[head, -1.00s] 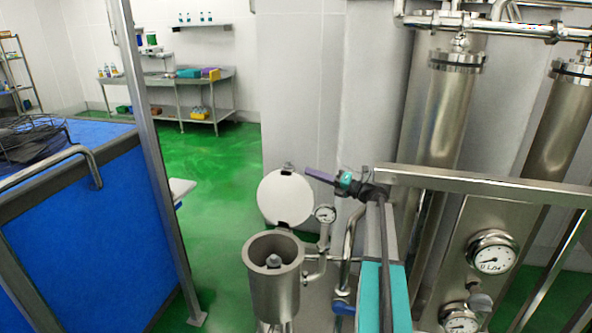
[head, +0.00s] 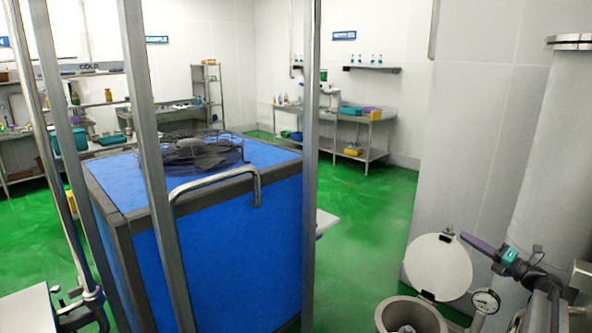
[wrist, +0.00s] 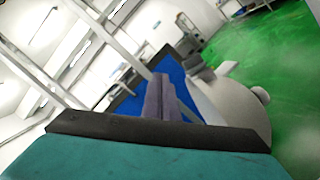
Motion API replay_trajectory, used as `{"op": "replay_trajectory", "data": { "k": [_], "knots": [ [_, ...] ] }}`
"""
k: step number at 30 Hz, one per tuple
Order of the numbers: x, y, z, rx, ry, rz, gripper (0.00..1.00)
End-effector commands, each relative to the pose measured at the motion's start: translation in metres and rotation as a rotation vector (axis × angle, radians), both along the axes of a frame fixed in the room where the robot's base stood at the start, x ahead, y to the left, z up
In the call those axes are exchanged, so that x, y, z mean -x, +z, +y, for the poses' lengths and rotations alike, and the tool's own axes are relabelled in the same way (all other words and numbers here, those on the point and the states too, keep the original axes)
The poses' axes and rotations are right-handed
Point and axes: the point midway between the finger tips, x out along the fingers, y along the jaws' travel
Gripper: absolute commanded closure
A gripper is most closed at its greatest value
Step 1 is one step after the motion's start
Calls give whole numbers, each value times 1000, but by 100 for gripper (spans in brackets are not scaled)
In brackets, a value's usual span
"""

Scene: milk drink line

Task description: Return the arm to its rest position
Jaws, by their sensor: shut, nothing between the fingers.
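My gripper (head: 478,243), with purple fingers and a teal body, is at the lower right of the head view. Its fingers are together with nothing between them. In the wrist view the closed fingers (wrist: 158,97) point away from the dark-edged teal housing. In the head view the gripper is just right of a raised round white lid (head: 438,267). I cannot tell whether it touches the lid. The open steel vessel (head: 388,318) below the lid is cut off by the frame's bottom edge. The lid also shows in the wrist view (wrist: 235,108).
A pressure gauge (head: 486,301) stands beside the vessel. Steel benches (head: 378,125) line the far walls. Green floor (head: 365,215) is clear between cabinet and vessel.

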Motion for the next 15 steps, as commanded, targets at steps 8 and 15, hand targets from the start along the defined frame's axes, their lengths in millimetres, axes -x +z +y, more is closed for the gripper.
{"op": "replay_trajectory", "data": {
  "k": [8,15],
  "knots": [
    [-5,-24,37,119,29,2,100],
    [-8,-51,76,270,69,-6,100]
  ]
}}
